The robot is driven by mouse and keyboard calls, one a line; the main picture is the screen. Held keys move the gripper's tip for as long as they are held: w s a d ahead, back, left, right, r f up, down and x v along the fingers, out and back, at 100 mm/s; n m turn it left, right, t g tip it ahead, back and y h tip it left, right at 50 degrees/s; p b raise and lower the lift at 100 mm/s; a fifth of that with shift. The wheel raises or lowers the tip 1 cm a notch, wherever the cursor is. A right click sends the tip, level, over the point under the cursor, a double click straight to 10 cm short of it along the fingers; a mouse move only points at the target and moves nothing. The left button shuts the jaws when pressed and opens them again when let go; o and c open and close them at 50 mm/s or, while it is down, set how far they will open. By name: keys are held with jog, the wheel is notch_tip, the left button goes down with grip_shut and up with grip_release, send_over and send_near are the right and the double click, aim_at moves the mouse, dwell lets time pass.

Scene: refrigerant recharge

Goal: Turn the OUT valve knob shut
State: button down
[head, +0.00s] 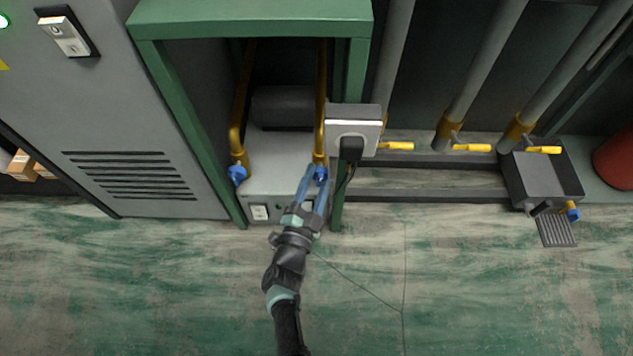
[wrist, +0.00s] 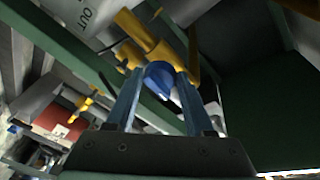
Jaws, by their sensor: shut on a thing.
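A blue valve knob (head: 322,174) sits at the foot of the right yellow pipe (head: 321,110) inside the green frame. My gripper (head: 314,178) reaches up from below and is shut on this knob. In the wrist view, the blue knob (wrist: 158,78) lies between my two blue fingers, under a yellow valve body (wrist: 140,38). The letters OUT show on a pale surface (wrist: 90,14) close by. The fingers partly hide the knob, so its turn angle cannot be told. A second blue knob (head: 237,174) sits at the foot of the left yellow pipe.
A green frame (head: 250,20) surrounds the grey unit (head: 275,181). A socket box with a black plug (head: 351,148) is close to the right of my gripper. Grey pipes with yellow levers (head: 471,147) stand farther right. A grey cabinet (head: 110,110) stands left. The floor in front is clear.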

jog(key=shift+n, duration=0.7)
jog(key=c, duration=0.6)
grip_release()
jog(key=p+v, duration=0.4)
jog(key=v, duration=0.9)
jog(key=shift+f, duration=0.35)
